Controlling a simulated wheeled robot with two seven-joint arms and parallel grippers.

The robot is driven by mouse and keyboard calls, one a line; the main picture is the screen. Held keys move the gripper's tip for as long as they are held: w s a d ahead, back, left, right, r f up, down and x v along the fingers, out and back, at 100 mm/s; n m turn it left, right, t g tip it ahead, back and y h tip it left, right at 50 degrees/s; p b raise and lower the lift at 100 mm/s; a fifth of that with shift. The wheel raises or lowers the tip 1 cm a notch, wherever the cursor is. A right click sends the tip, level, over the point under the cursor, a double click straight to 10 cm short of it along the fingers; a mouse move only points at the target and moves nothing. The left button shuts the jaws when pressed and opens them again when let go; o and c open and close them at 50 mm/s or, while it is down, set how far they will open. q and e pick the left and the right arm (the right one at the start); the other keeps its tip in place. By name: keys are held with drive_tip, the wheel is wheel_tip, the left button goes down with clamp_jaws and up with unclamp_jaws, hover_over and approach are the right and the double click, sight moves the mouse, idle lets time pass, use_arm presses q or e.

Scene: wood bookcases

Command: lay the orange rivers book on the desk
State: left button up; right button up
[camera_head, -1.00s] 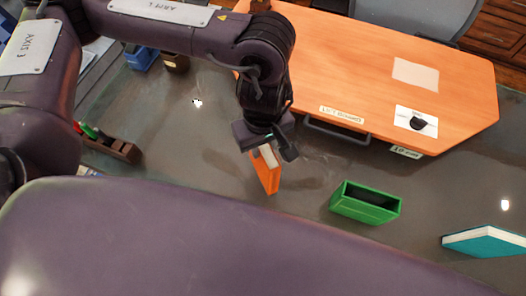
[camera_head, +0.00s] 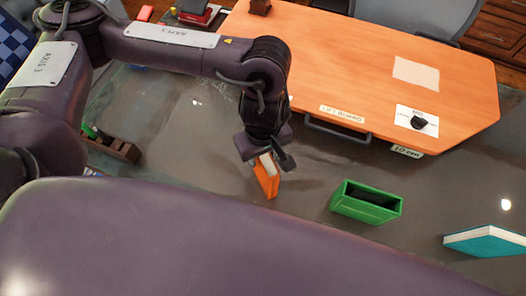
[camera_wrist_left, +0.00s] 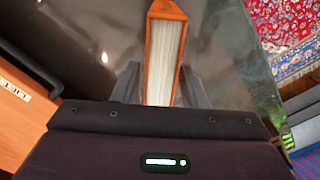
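The orange book (camera_head: 267,183) has orange covers and a pale page block. My left gripper (camera_head: 268,160) points down over the dark desk (camera_head: 225,215) and has its fingers on either side of the book. In the left wrist view the book (camera_wrist_left: 164,60) stands between the two fingers (camera_wrist_left: 162,88), which look closed against its covers. Its title is not readable. The book's lower end is close to the desk surface; I cannot tell whether it touches. My right gripper is not in view.
A green open-topped box (camera_head: 366,202) stands right of the book, and a teal book (camera_head: 487,241) lies further right. The orange lift board (camera_head: 350,60) with a handle is behind. A dark holder (camera_head: 115,149) is at left. Bare desk surrounds the orange book.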

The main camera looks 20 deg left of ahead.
use_arm(q)
drive_tip(key=shift+o, duration=0.6)
drive_tip(key=shift+r, duration=0.1)
drive_tip(key=shift+r+p, duration=0.2)
drive_tip(key=shift+p, duration=0.1)
wheel_tip(320, 180, up, 10)
drive_tip(key=shift+r+b, duration=0.2)
drive_tip(key=shift+b, duration=0.2)
drive_tip(key=shift+r, duration=0.7)
